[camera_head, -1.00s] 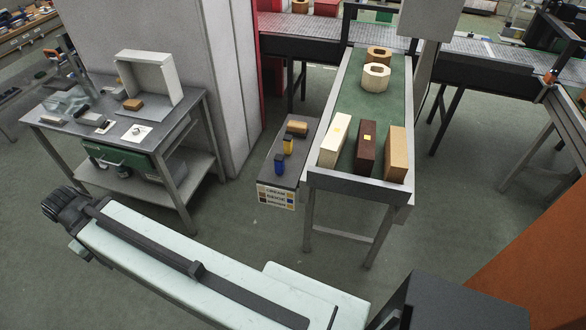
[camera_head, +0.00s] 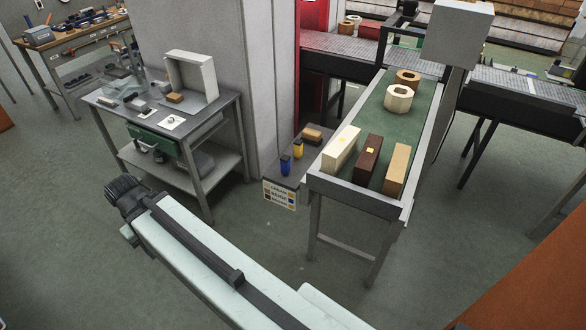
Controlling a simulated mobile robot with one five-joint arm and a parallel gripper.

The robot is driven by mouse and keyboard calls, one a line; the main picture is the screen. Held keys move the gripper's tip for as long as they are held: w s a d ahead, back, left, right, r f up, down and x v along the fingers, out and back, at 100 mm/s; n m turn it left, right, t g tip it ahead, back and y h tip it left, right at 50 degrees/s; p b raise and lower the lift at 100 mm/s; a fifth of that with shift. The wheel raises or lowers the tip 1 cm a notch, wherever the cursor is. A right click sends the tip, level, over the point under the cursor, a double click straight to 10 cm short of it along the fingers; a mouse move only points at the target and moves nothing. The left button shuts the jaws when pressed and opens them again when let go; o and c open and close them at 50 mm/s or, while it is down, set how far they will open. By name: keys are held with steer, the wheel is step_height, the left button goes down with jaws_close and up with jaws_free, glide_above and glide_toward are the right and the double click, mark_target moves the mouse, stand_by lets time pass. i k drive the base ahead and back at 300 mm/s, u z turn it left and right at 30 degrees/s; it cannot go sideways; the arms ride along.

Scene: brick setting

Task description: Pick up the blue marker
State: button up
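The blue marker (camera_head: 285,165) is a small dark-blue upright block-like piece with a dark top. It stands near the front of a narrow grey side shelf (camera_head: 283,181), which is fixed beside the conveyor end. A yellow piece (camera_head: 298,151) stands right behind it. My pale arm (camera_head: 205,265) reaches from the bottom up to the left, ending in view at a dark ribbed joint. That end is well left of and nearer than the marker. No gripper fingers are visible, and nothing of mine touches the marker.
A brown block (camera_head: 312,134) lies behind the yellow piece. A labelled sign (camera_head: 279,194) hangs on the shelf front. The green-topped conveyor (camera_head: 378,122), carrying several bricks, stands right of it. A grey workbench (camera_head: 226,103) and a pillar (camera_head: 215,55) stand left. Floor between is clear.

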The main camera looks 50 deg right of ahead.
mark_target(284, 159)
steer(key=z, duration=0.3)
steer(key=i, duration=1)
